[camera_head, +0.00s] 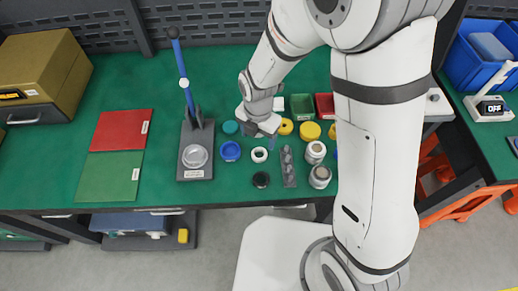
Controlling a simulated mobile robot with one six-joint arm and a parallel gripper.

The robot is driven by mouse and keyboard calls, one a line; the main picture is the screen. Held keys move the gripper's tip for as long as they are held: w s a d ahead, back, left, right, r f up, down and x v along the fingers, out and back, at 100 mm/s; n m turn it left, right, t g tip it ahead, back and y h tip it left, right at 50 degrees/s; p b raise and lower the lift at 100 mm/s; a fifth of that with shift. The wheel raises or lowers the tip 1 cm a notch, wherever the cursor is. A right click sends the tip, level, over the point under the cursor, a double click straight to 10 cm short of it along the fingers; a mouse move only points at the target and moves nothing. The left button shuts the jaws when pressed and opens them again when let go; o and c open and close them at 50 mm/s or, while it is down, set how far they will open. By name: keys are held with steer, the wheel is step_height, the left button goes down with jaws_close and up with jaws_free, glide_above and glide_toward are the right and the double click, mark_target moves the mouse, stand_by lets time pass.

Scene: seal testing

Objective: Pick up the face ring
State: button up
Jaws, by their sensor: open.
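Several small ring-like and round parts lie on the green bench top (160,105). They include a white ring (259,149), a black ring (261,179), a blue round part (230,151), a teal round part (230,127) and a yellow round part (286,126). I cannot tell which one is the face ring. My gripper (262,134) is open and points down above this group, just behind the white ring. I see nothing held in it. My arm hides part of the bench to the right.
A lever press (196,140) with a blue handle stands left of the parts. A dark block (288,168) and silver cylinders (320,176) stand at the right. Green (302,106) and red (325,105) bins are behind. Red and green mats (108,178) lie left.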

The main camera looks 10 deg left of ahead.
mark_target(258, 154)
step_height(258, 154, down, 3)
steer(key=shift+s+r, duration=0.1)
steer(key=shift+r, duration=0.1)
steer(key=f, duration=0.1)
steer(key=f+p, duration=0.1)
steer(key=f, duration=0.1)
steer(key=shift+s+d+f, duration=0.15)
steer(key=shift+s+f, duration=0.2)
steer(key=shift+f, duration=0.75)
steer(key=shift+c, duration=0.5)
steer(key=c, duration=0.8)
steer(key=shift+o, duration=0.2)
steer(key=shift+w, duration=0.1)
